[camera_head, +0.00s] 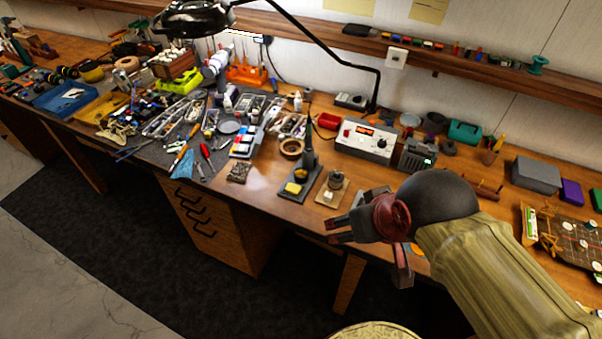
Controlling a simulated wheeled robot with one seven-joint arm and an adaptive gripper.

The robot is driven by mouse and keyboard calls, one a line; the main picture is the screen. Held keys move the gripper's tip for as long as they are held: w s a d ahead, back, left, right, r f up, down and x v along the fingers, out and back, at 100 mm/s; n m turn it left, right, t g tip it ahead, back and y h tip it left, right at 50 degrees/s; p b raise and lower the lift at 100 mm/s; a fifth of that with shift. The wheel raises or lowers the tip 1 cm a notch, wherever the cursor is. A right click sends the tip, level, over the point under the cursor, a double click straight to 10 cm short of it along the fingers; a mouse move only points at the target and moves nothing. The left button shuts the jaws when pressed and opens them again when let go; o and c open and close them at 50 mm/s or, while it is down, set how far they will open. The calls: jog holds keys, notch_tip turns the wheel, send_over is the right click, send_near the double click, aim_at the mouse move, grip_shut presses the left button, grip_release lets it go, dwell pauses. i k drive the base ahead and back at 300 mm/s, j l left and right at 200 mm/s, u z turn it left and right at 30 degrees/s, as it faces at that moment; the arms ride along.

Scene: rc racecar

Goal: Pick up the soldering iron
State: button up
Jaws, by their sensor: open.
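What looks like the soldering iron (309,150) stands upright, dark and slim, in a stand (298,189) with a yellow sponge (293,188) on the workbench (262,192). A grey soldering station (364,139) with a red display sits right behind it. My gripper (366,256) is open, at the bench's front edge, right of and nearer than the stand. Its fingers are spread, one reaching left and one hanging down. Nothing shows between them. My gripper and arm hide part of the bench on the right.
A small square stand (333,190) is beside the iron's stand. A tape roll (291,147) lies behind it. The lamp arm (330,48) crosses above. Tools crowd the grey mat (205,150) at left. A circuit-like board (575,240) is at right. The floor in front is clear.

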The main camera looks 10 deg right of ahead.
aim_at(307, 145)
jog(key=z, duration=0.45)
jog(key=i+j+z, duration=0.1)
jog(key=z, duration=0.3)
jog(key=j+z, duration=0.3)
jog(key=z, duration=0.15)
jog(key=i+j+z, duration=0.1)
jog(key=j+z, duration=0.15)
jog(key=z, duration=0.15)
jog(key=j+z, duration=0.25)
jog(key=z, duration=0.15)
jog(key=j+z, duration=0.15)
jog(key=j, duration=0.5)
jog(key=k+j+z, duration=0.1)
jog(key=j, duration=0.6)
jog(key=k, duration=0.05)
